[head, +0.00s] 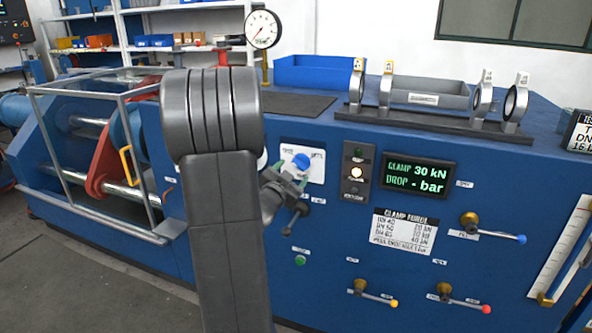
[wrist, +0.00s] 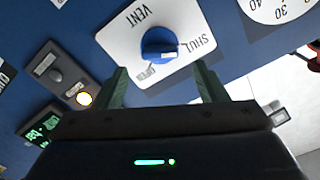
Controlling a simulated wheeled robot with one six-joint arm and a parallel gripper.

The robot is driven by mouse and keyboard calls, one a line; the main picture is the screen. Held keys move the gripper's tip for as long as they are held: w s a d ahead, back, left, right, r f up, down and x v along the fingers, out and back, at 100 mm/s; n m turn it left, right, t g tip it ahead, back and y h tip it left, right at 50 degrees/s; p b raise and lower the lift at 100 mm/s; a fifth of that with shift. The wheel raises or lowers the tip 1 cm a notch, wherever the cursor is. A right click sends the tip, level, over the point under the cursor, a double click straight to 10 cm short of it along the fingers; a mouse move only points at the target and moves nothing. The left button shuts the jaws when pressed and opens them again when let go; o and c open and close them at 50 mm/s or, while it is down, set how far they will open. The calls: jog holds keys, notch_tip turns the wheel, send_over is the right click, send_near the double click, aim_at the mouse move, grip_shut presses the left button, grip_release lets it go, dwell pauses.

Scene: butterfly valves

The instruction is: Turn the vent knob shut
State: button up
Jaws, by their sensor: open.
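The blue vent knob (head: 301,161) sits on a white plate (head: 316,170) on the blue machine front. In the wrist view the knob (wrist: 158,44) is round, with a small white mark at its lower right. I cannot tell for certain which word the knob points to. My gripper (wrist: 163,84) is open, with its fingers apart on either side below the knob. No contact shows. In the head view my arm partly hides the gripper (head: 288,182).
A panel with a lit button (head: 357,161) and a green display (head: 418,176) are right of the plate. Levers with blue (head: 521,239), yellow (head: 394,303) and red (head: 487,309) tips stick out lower right. A dial gauge (head: 262,29) stands above. A caged clamp (head: 107,150) is left.

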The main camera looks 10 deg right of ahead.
aim_at(298, 165)
jog(key=v, duration=0.9)
jog(key=x, duration=1.3)
jog(key=shift+w+d, duration=0.2)
jog(key=shift+w, duration=0.05)
